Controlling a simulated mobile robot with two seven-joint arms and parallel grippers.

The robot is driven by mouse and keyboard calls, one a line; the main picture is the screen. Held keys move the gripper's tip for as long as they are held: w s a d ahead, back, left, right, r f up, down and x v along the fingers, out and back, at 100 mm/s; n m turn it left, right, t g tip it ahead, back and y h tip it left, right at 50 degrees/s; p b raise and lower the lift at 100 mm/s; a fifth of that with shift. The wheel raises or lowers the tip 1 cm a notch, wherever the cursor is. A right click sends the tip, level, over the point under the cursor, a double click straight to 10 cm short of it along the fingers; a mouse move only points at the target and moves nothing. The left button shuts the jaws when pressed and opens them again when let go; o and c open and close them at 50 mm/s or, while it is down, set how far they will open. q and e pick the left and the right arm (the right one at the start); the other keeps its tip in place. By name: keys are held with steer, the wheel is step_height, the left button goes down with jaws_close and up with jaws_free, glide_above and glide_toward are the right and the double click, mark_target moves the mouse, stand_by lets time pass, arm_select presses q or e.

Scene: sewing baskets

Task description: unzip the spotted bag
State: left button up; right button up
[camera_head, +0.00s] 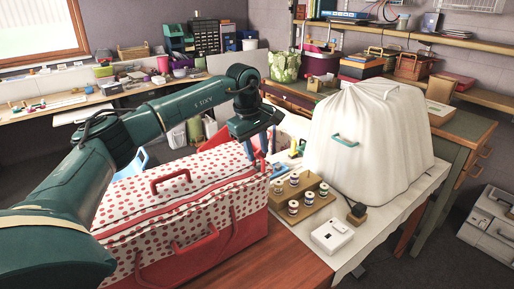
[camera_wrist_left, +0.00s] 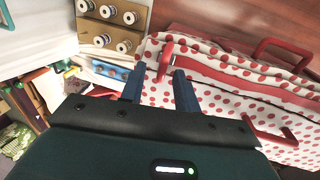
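The spotted bag (camera_head: 205,203), white with red dots, red handles and red trim, stands on the wooden table at the lower middle of the head view. Its lid looks closed. My left gripper (camera_head: 257,150) points down at the bag's far right end. In the left wrist view, the blue fingers (camera_wrist_left: 159,86) are apart, and a red pull tab (camera_wrist_left: 165,62) stands at the bag's end just beyond and between their tips. I see no firm contact. A red band (camera_wrist_left: 235,70) runs along the bag from near the tab. My right gripper is not in view.
A wooden spool rack (camera_head: 300,195) with several spools stands right of the bag, close to the left gripper. A white covered machine (camera_head: 370,140) stands behind it on a white cloth. A small white box (camera_head: 332,236) sits near the front edge.

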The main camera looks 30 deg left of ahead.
mark_target(250, 173)
arm_select(q)
step_height(250, 173, up, 13)
steer(key=s+b, duration=0.1)
steer(key=s, duration=0.1)
steer(key=shift+s+a, duration=0.25)
steer(key=shift+a, duration=0.15)
steer(key=shift+f, duration=0.1)
